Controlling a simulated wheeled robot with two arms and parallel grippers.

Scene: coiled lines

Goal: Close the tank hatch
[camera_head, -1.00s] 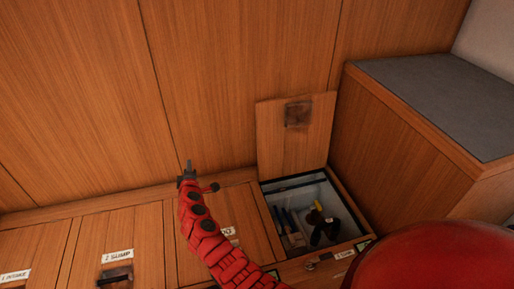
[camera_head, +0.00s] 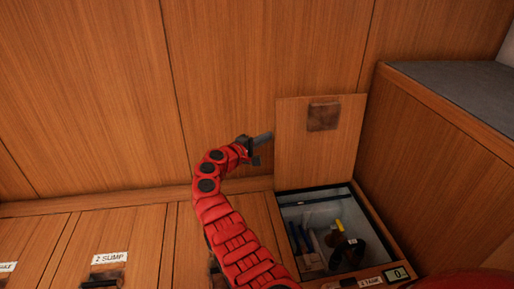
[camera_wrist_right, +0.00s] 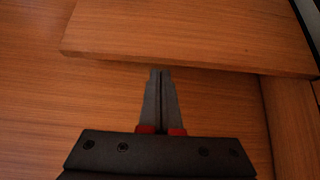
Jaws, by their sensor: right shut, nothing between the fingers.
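The tank hatch (camera_head: 318,150) is a wooden lid that stands open, upright against the wooden back wall, with a dark square fitting (camera_head: 323,116) near its top. Below it is the open tank compartment (camera_head: 287,222), labelled "TANK". My red right arm reaches up to the left of the hatch. My right gripper (camera_head: 266,138) is shut and empty, its tips pointing right, close to the hatch's left edge. In the right wrist view the shut fingers (camera_wrist_right: 161,78) point at the edge of a wooden panel (camera_wrist_right: 190,35); whether they touch it I cannot tell. My left gripper is not in view.
Blue-handled and yellow-black items (camera_head: 345,250) lie inside the compartment. A wooden cabinet (camera_head: 430,165) with a grey top (camera_head: 460,95) stands to the right. The sump hatch (camera_head: 125,245) lies shut at the left. Plain wall panels rise behind.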

